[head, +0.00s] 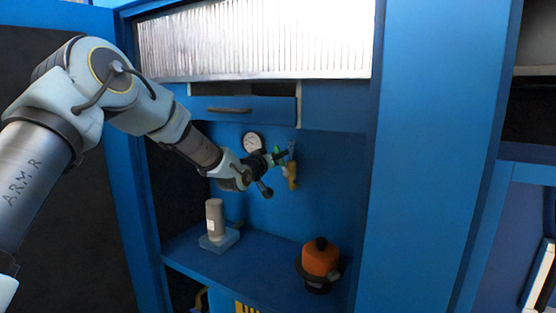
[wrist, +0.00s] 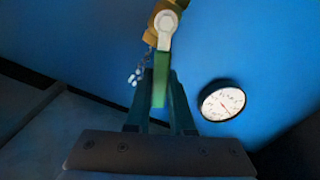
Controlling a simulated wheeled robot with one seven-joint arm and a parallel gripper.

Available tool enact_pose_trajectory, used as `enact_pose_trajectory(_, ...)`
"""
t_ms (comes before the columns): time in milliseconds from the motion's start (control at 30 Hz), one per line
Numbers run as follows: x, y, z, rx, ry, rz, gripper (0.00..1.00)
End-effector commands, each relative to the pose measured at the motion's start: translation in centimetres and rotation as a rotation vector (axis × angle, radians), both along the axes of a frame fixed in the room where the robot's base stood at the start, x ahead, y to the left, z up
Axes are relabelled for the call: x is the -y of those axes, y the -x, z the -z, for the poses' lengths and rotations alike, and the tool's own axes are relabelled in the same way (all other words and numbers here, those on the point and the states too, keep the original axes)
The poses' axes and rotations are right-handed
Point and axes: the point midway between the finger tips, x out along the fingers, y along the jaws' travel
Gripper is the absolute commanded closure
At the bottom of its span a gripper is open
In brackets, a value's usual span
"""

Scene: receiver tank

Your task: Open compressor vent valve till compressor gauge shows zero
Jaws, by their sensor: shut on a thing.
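The compressor gauge (head: 252,142) is a round white dial with a dark rim on the blue back panel. It also shows in the wrist view (wrist: 221,103) with a reddish needle; its figures are too small to read. The vent valve has a brass body (head: 292,173), seen at the top of the wrist view (wrist: 154,18), with a pale round bolt (wrist: 166,22) and a green lever handle (wrist: 160,88). My gripper (head: 281,155) is at the valve, right of the gauge. Its two fingers (wrist: 160,96) are shut on the green handle, one on each side.
A blue shelf (head: 235,268) below carries a grey cylinder on a square base (head: 215,222) and an orange-and-black device (head: 320,260). A drawer with a dark handle (head: 230,109) sits above the valve. Blue cabinet walls (head: 415,150) bound the bay. A small chain (wrist: 138,75) hangs near the valve.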

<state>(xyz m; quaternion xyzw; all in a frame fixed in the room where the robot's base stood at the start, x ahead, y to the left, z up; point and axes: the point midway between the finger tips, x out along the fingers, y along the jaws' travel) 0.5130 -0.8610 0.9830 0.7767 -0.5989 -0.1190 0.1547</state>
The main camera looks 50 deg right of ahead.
Motion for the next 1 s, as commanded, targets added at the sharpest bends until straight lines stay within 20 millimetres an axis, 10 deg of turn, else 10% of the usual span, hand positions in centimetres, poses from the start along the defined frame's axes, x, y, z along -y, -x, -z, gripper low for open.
enact_pose_trajectory(333,0.0,0.0,0.1,0.0,-0.002,0.001,1.0)
enact_pose_trajectory(367,0.0,0.0,0.1,0.0,-0.002,0.001,0.76)
enact_pose_trajectory(600,0.0,0.0,0.0,0.0,-0.001,0.0,0.49)
enact_pose_trajectory(1000,-1.0,0.3,0.0,0.001,0.0,0.0,0.49)
